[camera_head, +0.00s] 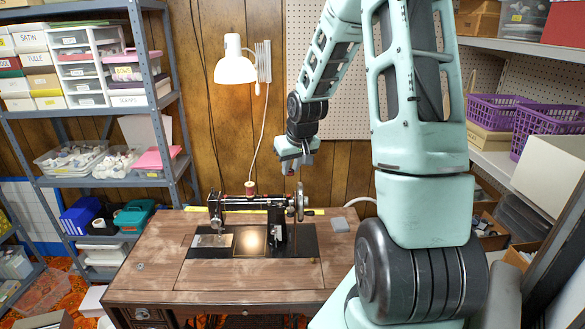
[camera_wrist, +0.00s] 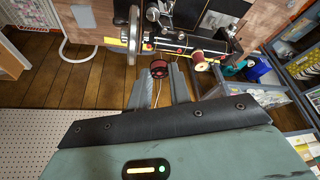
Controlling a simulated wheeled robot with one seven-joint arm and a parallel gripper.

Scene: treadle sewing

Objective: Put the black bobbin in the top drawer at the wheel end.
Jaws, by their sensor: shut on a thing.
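My gripper (camera_head: 292,163) hangs above the back of the sewing table, near the handwheel (camera_head: 300,196). It is shut on a small round bobbin (camera_wrist: 159,69), which looks dark red with a dark middle; I see no clearly black bobbin. The bobbin sits at the fingertips, clear of the table. The handwheel also shows in the wrist view (camera_wrist: 133,36), left of the bobbin. The sewing machine (camera_head: 245,203) stands on the wooden table (camera_head: 150,255). A drawer front (camera_head: 146,313) shows under the table's left end. The drawers at the wheel end are hidden behind my arm.
A lit white lamp (camera_head: 235,68) is on the wall behind the machine. A metal shelf (camera_head: 150,75) with bins stands left. Purple baskets (camera_head: 495,112) sit on shelves at the right. A small grey box (camera_head: 340,224) lies right of the handwheel. The table's left front is mostly bare.

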